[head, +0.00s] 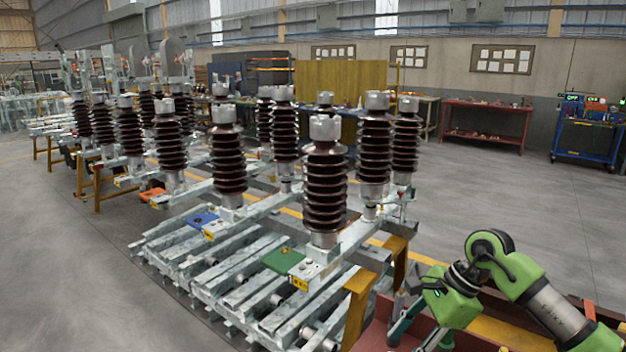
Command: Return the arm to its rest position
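My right arm (512,268), green with grey joints, comes in from the lower right corner and is bent. Its elbow-like joint is raised and its hand end points down and left. My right gripper (418,323) is low in the picture, to the right of the front insulator frame. Its grey and dark fingers partly overlap the things behind them, so I cannot tell whether they are open or shut. I see no object held in it. My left arm and gripper are not in view.
Steel isolator frames (228,292) carry several brown ribbed insulators (325,190) close on the left and centre. A yellow support (358,308) and a reddish-brown tray-like surface (375,338) lie near the gripper. A red workbench (486,127) and blue tool cart (587,138) stand behind open grey floor.

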